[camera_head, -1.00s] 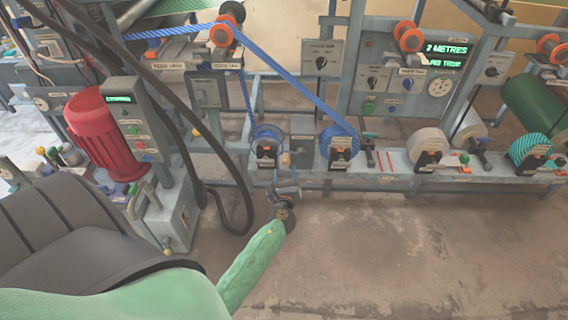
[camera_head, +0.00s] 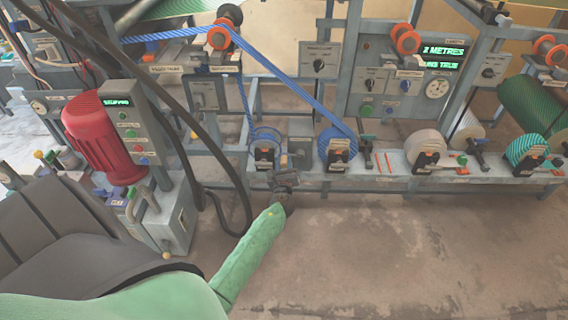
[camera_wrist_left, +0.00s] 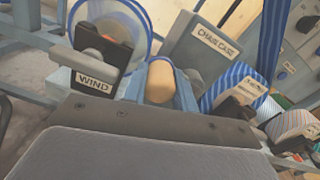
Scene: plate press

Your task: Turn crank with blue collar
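A tan, rounded handle (camera_wrist_left: 160,82), apparently the crank's grip, shows in the left wrist view just beyond my gripper's dark front edge. Blue-grey surfaces flank it; I cannot tell whether they are my fingers. Left of it is a black and orange block labelled WIND (camera_wrist_left: 93,85), below a spool with a blue rim (camera_wrist_left: 148,30). In the head view my left gripper (camera_head: 284,180) is at the front of the shelf, below the blue rope spool (camera_head: 265,136). Its fingers are too small to read. My right gripper is not in view.
A grey box labelled CHAIN CASE (camera_wrist_left: 212,42) stands close right of the handle. A second blue rope spool (camera_head: 338,142) and more spools line the shelf to the right. A red motor (camera_head: 92,138) and hanging black cables are left. The floor in front (camera_head: 400,250) is clear.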

